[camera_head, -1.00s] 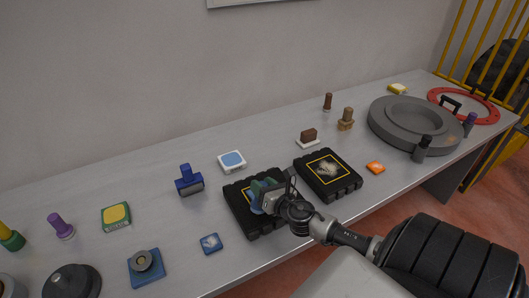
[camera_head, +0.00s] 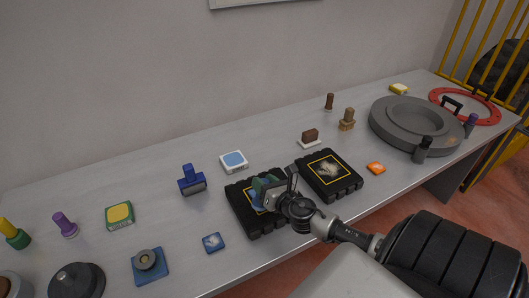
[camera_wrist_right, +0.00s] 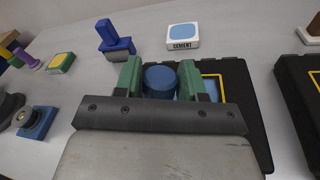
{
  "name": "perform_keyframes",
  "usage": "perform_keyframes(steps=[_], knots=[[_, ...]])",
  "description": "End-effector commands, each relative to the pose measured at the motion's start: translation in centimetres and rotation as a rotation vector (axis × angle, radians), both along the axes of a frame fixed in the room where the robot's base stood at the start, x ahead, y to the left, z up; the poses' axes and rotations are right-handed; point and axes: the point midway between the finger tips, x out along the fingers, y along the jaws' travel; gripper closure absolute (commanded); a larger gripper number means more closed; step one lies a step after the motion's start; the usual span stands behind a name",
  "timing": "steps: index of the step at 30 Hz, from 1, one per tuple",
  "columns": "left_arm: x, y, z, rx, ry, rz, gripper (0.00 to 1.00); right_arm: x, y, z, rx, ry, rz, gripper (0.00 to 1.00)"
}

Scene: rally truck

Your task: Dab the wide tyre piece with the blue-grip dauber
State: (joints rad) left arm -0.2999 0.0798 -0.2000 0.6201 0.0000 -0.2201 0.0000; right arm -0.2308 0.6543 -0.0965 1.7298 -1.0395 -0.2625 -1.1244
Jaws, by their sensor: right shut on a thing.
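My right gripper (camera_head: 262,188), with green fingers, is shut on the blue grip of the dauber (camera_wrist_right: 161,79). The grip shows as a blue cylinder between the fingers in the right wrist view. The dauber's lower end is hidden. The gripper is over the left black tyre piece (camera_head: 243,217), which has a yellow square outline and some blue inside it. I cannot tell whether the dauber touches it. A second black tyre piece (camera_head: 345,189) lies to the right, with a pale patch inside its yellow outline. I cannot tell which is wider. My left gripper is not in view.
A white cement pad (camera_head: 234,161) with a blue top and a blue stamp-like tool (camera_head: 191,181) stand behind and left. A large grey disc (camera_head: 412,122) stands far right.

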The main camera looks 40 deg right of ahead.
Motion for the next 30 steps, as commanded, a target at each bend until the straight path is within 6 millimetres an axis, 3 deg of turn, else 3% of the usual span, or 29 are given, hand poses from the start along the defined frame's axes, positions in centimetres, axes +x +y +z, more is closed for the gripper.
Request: perform_keyframes(steps=[18,30], knots=[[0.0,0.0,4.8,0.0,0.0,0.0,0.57,0.0,0.0,4.9,0.0,0.0,0.0,0.84],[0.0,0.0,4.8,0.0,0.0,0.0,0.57,0.0,0.0,4.9,0.0,0.0,0.0,0.84]])
